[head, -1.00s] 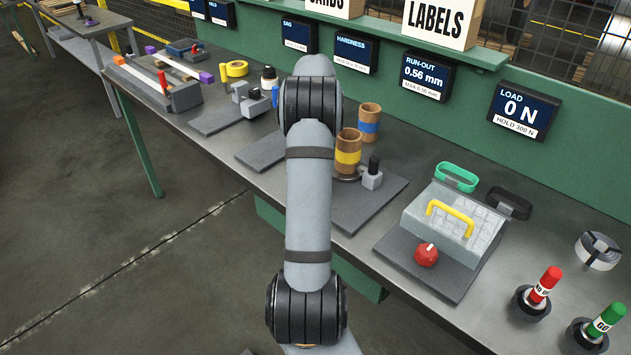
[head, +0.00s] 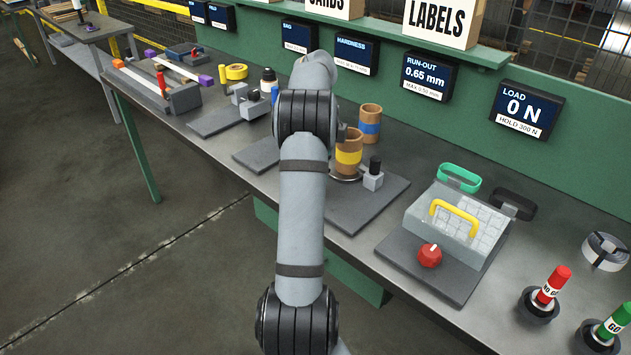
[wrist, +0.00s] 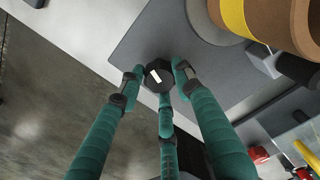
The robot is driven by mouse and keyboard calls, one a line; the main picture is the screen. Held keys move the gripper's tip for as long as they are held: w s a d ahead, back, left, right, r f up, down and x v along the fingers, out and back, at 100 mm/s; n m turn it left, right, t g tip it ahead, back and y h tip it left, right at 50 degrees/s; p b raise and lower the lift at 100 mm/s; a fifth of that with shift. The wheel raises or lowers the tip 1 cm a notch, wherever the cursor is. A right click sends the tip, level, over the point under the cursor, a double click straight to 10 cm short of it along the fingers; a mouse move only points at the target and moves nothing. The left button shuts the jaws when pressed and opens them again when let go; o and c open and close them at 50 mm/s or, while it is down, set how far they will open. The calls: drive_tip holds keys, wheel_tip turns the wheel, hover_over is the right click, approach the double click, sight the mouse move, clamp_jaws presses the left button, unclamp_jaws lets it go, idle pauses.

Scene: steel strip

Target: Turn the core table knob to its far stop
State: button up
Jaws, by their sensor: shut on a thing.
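The core table knob (wrist: 152,78) is a dark, many-sided knob with a white pointer mark. It stands on the grey base plate (wrist: 150,38) in the wrist view. My gripper (wrist: 160,80) has green fingers, and their tips are closed around the knob. In the head view my arm hides the knob and my gripper. The core with a yellow band (head: 348,152) stands on the core table just right of my arm; it also shows at the top right of the wrist view (wrist: 232,17). The run-out display (head: 428,78) reads 0.65 mm.
A small grey block with a black post (head: 373,176) stands close beside the core. A blue-banded core (head: 370,122) is behind. To the right are a fixture with a yellow handle (head: 455,215) and a red knob (head: 430,256). Bench front edge is clear.

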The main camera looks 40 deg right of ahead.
drive_tip(key=shift+m+b, duration=0.3)
drive_tip(key=shift+m, duration=0.9)
drive_tip(key=o, duration=1.1)
drive_tip(key=shift+o, duration=0.2)
drive_tip(key=shift+r, duration=0.15)
wheel_tip(320, 180, up, 12)
